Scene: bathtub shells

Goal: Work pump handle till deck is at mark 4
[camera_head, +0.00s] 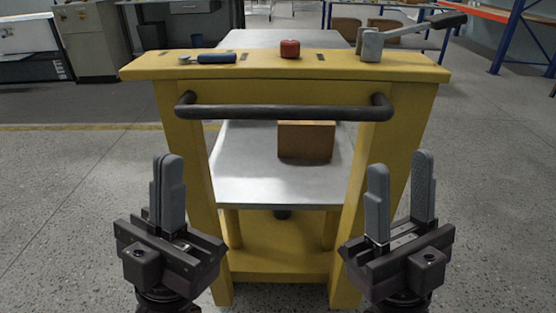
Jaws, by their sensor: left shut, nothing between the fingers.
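The pump handle (432,24) is a grey lever with a black grip, on a grey pivot block at the right end of the yellow beam. It slants up to the right. The grey deck (250,185) shows below the beam, between the yellow posts, with a brown box (306,140) on it. No numbered marks are readable, so the deck's mark cannot be told. My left gripper (169,167) is shut and empty, in front of the left post. My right gripper (400,172) is open and empty, in front of the right post, below and apart from the pump handle.
A dark push bar (285,112) crosses the front of the frame. Grey cabinets stand back left, blue-and-orange racking back right. The floor on both sides is clear.

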